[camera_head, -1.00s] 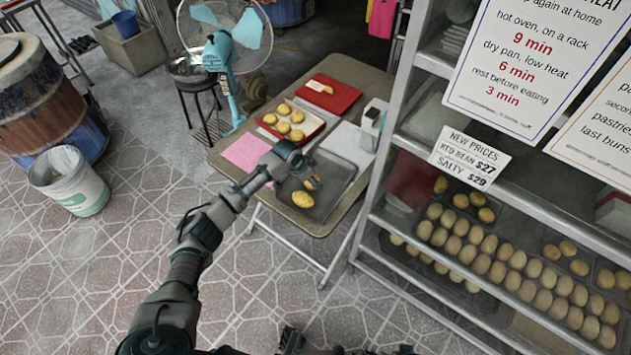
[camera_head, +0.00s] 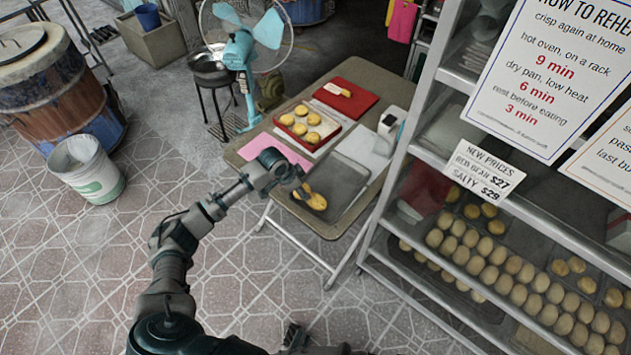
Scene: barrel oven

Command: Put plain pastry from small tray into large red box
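A grey tray (camera_head: 347,205) lies on the folding table's right front part. A golden pastry (camera_head: 317,202) sits at its left front side. My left gripper (camera_head: 306,189) is low over the tray, right at the pastry's back edge. Its fingers are small and partly hidden by the arm, so I cannot tell whether they touch or hold it. A shallow red box (camera_head: 293,139) with several golden pastries stands behind the tray, to its left. A dark part at the bottom edge may be my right gripper (camera_head: 294,337); its fingers are not clear.
A flat red object (camera_head: 352,88) with a pale yellow piece on it lies at the table's back. A white device (camera_head: 388,131) stands at the right edge. A metal rack (camera_head: 404,160) with many buns closes off the right. A blue fan (camera_head: 240,55) stands behind the table.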

